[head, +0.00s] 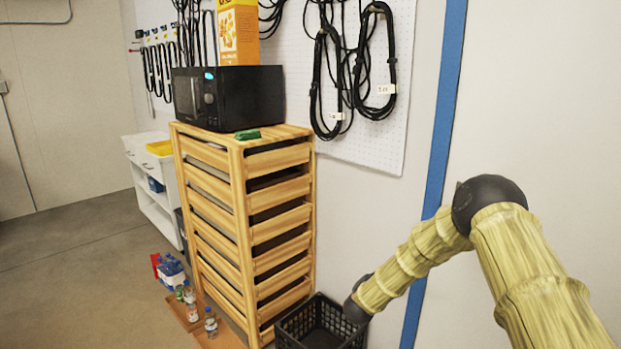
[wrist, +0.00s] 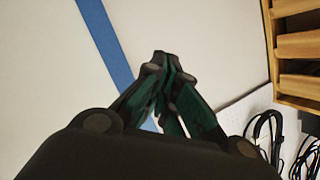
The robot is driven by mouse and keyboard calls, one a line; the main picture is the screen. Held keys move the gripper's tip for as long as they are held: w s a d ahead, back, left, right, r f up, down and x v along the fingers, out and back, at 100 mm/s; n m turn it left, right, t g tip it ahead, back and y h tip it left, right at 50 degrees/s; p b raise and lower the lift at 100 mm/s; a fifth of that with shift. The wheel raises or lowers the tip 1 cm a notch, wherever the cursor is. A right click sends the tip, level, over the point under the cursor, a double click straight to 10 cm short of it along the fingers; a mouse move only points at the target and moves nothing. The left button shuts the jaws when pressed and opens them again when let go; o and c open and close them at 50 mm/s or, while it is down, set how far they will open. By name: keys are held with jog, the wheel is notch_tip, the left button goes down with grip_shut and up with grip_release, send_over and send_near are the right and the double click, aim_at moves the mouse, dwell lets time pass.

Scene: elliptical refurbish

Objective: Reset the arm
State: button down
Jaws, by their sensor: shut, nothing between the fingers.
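My gripper (wrist: 161,62) shows in the wrist view with its dark green and black fingers drawn together at the tips. Nothing is held between them. In the wrist view, the white wall with its blue stripe (wrist: 105,35) lies beyond the fingers. In the head view, my arm is bent at the right side and reaches down and left beside the wall. The gripper itself does not show in the head view.
A slatted wooden cabinet (head: 245,215) carries a black microwave (head: 240,98), an orange box (head: 238,35) and a green item (head: 247,134). A black crate (head: 295,328) stands on the floor close to my arm. Several bottles (head: 190,300) stand left of the cabinet. Cables (head: 325,80) hang on the pegboard.

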jog(key=s+a+f+n+g+y, duration=0.1)
jog(key=s+f+n+g+y, duration=0.15)
jog(key=s+f, duration=0.65)
jog(key=s+a+f+n+g+y, duration=0.1)
jog(key=s+f+n+g, duration=0.3)
jog(key=s, duration=0.9)
jog(key=s+a+f+n+y, duration=0.1)
jog(key=s+f+y, duration=0.1)
jog(key=s+f, duration=0.7)
jog(key=s+d+n+g, duration=0.2)
jog(key=s+g, duration=0.1)
jog(key=s, duration=1.5)
jog(key=s+d+r+n+g+p, duration=0.1)
jog(key=s+g, duration=0.3)
jog(key=s, duration=1.4)
jog(key=shift+d+n+y, duration=0.35)
jog(key=shift+d+n, duration=0.1)
jog(key=shift+n, duration=0.2)
